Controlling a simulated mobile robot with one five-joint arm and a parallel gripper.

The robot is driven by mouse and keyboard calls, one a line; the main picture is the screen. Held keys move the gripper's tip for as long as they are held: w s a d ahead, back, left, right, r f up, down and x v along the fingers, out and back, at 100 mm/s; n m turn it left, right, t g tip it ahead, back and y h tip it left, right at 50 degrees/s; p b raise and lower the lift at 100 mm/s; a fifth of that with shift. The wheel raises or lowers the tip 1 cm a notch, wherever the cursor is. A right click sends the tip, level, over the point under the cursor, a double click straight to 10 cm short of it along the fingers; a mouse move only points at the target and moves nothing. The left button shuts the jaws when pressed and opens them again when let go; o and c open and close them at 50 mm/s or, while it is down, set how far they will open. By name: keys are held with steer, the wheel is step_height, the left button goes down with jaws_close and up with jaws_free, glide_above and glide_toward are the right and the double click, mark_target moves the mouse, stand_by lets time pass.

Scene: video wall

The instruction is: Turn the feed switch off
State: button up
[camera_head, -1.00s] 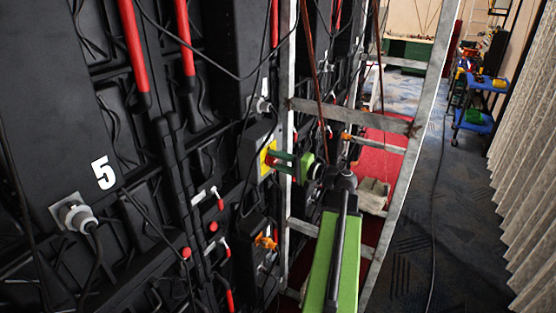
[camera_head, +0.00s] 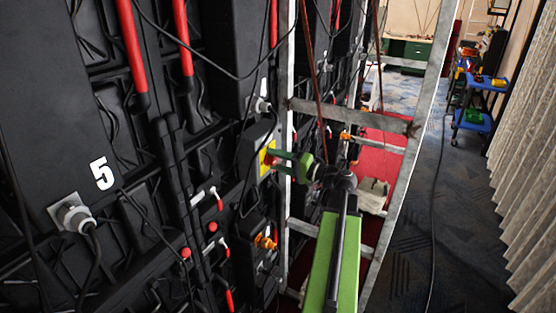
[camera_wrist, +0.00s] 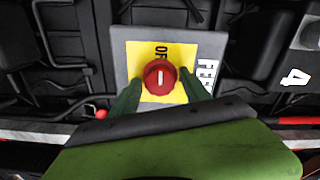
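The feed switch is a red knob (camera_wrist: 159,77) on a yellow plate (camera_wrist: 182,56), set on a grey box (camera_wrist: 205,44) with partly hidden white lettering. The plate reads "OF" at the top, partly covered by the knob. A white line on the knob points toward that lettering. My gripper (camera_wrist: 158,88) has its green fingers apart, one on each side of the knob; I cannot tell whether they touch it.
A grey metal frame (camera_head: 290,106) stands close beside my arm. Black cables hang across the wall panels. An orange knob (camera_head: 265,241) sits below the switch. A blue cart (camera_head: 473,121) stands far back right; the carpet aisle is open.

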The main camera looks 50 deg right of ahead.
steer(key=shift+a, duration=0.1)
steer(key=shift+s, duration=0.1)
steer(key=v, duration=1.7)
steer(key=shift+s, duration=0.15)
